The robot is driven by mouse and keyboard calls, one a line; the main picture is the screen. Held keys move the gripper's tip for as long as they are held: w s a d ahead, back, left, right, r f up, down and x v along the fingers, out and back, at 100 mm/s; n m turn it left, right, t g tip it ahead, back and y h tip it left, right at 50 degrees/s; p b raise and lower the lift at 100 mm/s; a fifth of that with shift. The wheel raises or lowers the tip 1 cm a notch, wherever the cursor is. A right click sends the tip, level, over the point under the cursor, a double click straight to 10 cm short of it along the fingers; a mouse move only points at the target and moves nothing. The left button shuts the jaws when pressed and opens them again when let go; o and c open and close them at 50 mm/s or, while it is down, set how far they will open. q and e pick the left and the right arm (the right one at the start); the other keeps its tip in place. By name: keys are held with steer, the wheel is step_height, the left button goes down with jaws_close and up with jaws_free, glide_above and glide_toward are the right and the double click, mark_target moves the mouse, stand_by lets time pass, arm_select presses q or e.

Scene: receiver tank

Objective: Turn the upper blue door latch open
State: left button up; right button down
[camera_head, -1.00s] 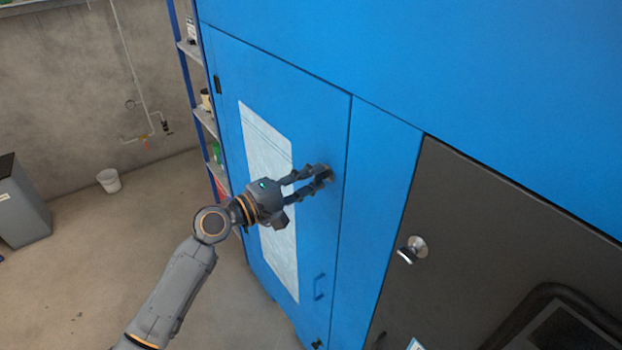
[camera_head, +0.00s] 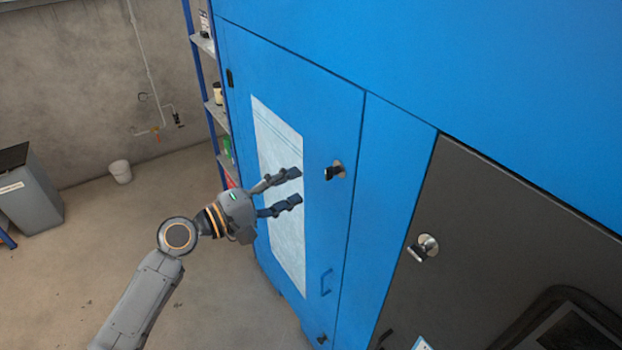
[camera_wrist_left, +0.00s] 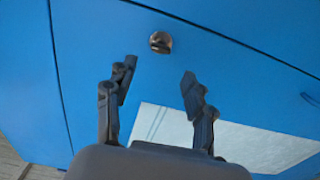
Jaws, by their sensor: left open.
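The upper latch (camera_head: 335,171) is a small dark handle on a round metal base, near the right edge of the blue door (camera_head: 325,120). The handle points left, roughly level, in the head view. My left gripper (camera_head: 290,187) is open and empty, to the left of the latch and apart from it, in front of the white sheet on the door. In the left wrist view the latch (camera_wrist_left: 160,42) shows beyond the gap between the open fingertips (camera_wrist_left: 158,80). The door looks closed. My right gripper is not in view.
A lower latch (camera_head: 321,339) and a blue pull handle (camera_head: 326,283) are on the same door. A dark panel (camera_head: 470,220) with a silver latch (camera_head: 424,247) stands to the right. Shelves (camera_head: 214,108) stand behind left. The floor at left has free room.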

arm_select(q)
steer(key=v, duration=0.4)
steer(key=shift+f, duration=0.1)
stand_by(0.3)
